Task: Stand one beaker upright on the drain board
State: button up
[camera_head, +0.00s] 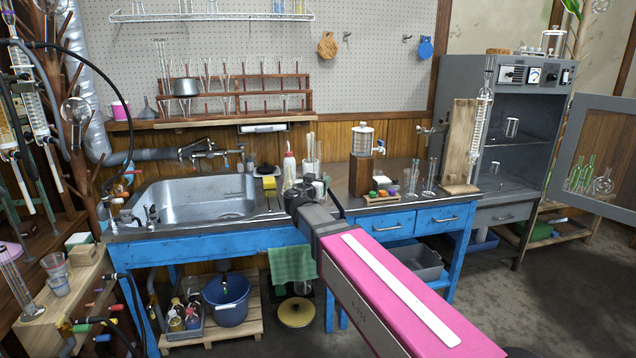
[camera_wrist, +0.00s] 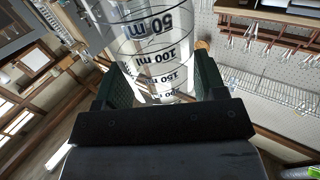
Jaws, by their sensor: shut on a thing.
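My gripper shows in the wrist view (camera_wrist: 163,82), with its two dark fingers shut on a clear glass beaker (camera_wrist: 158,48). The beaker carries black millilitre marks, with 50 ml at the top of the picture and larger numbers below. Its far end runs out of the frame. In the head view my gripper (camera_head: 303,198) is over the counter right of the sink, and the beaker in it is hard to make out. Two more beakers (camera_head: 54,266) stand at the far left.
The steel sink (camera_head: 205,200) lies left of my gripper. A yellow sponge (camera_head: 269,183), a white bottle (camera_head: 289,170) and a glass with brushes stand close behind it.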

jog(key=shift+w+d+f, duration=0.1)
jog(key=shift+w+f, duration=1.3)
jog(key=shift+w, duration=0.25)
jog(key=shift+w+d+f, duration=0.15)
jog(key=shift+w+f, duration=1.25)
jog(key=shift+w, duration=0.3)
jog(key=shift+w+d+f, duration=0.1)
jog(key=shift+w+f, duration=1.3)
jog(key=shift+w, duration=0.25)
jog(key=shift+f, duration=0.3)
jog(key=o, duration=1.1)
jog(key=v, duration=1)
jog(key=shift+s+a+f, duration=0.1)
jog(key=shift+s+a, duration=0.05)
jog(key=shift+s, duration=0.2)
